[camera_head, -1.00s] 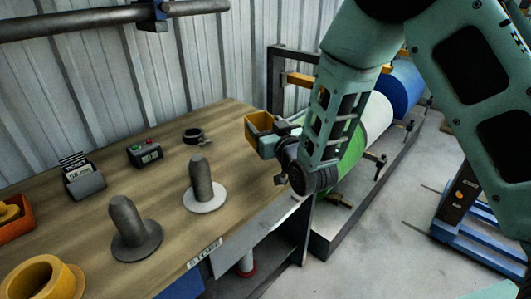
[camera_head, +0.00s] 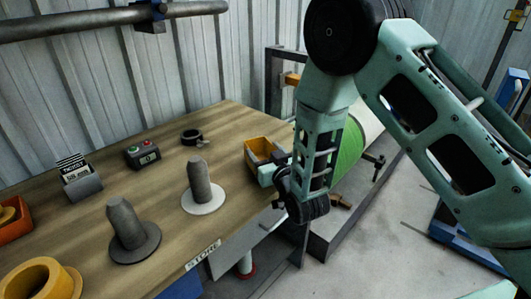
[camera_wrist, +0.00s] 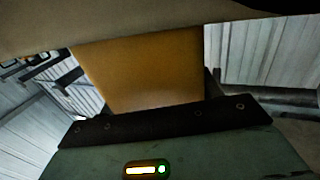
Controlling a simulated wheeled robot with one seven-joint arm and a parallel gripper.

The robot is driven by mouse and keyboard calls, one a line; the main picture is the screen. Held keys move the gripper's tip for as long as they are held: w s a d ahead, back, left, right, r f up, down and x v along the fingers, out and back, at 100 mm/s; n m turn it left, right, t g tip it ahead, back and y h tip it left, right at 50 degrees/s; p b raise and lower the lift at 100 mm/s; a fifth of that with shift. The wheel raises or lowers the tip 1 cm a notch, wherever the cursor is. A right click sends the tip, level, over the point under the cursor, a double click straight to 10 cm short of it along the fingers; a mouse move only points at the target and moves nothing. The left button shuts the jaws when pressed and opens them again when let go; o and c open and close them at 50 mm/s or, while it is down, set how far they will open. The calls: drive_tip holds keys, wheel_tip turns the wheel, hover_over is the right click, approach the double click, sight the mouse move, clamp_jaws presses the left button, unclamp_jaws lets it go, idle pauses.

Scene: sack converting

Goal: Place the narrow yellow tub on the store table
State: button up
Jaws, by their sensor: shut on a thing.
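The narrow yellow tub (camera_head: 259,146) is at the right back part of the store table (camera_head: 160,180), which bears a STORE label on its front edge. My gripper (camera_head: 273,167) is shut on the tub from its right side. The tub looks upright, at or just above the table top; I cannot tell whether it touches. In the wrist view the tub's yellow wall (camera_wrist: 140,70) fills the middle, close in front of my gripper (camera_wrist: 165,120). A tan surface crosses the top of that view. The fingertips are hidden.
Two grey spindles on round bases (camera_head: 201,185) (camera_head: 128,227) stand on the table. A black ring clamp (camera_head: 192,137), a small meter box (camera_head: 143,155) and a card holder (camera_head: 80,180) lie behind. A yellow ring (camera_head: 42,280) is at front left. A green and white roll (camera_head: 352,140) is behind my arm.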

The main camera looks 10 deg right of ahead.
drive_tip(key=o, duration=1)
drive_tip(key=shift+s+r+p, duration=0.1)
drive_tip(key=shift+r+p, duration=0.05)
drive_tip(key=shift+p, duration=0.15)
drive_tip(key=b+v, duration=0.1)
drive_tip(key=v, duration=1.1)
drive_tip(key=s+a+n+g, duration=0.2)
drive_tip(key=s+a+g, duration=0.55)
drive_tip(key=g, duration=0.35)
drive_tip(key=s+d+r+n+g+h, duration=0.1)
drive_tip(key=s+d+r+g, duration=0.1)
drive_tip(key=s, duration=0.3)
drive_tip(key=s+d+r+n+g+h, duration=0.1)
drive_tip(key=s+d+r+g, duration=0.1)
drive_tip(key=s, duration=0.4)
drive_tip(key=s+d+r+n+g+h, duration=0.1)
drive_tip(key=s+d+r+g, duration=0.1)
drive_tip(key=s, duration=0.4)
drive_tip(key=shift+s+d+r+g, duration=0.2)
drive_tip(key=shift+s+g, duration=0.05)
drive_tip(key=shift+g, duration=0.05)
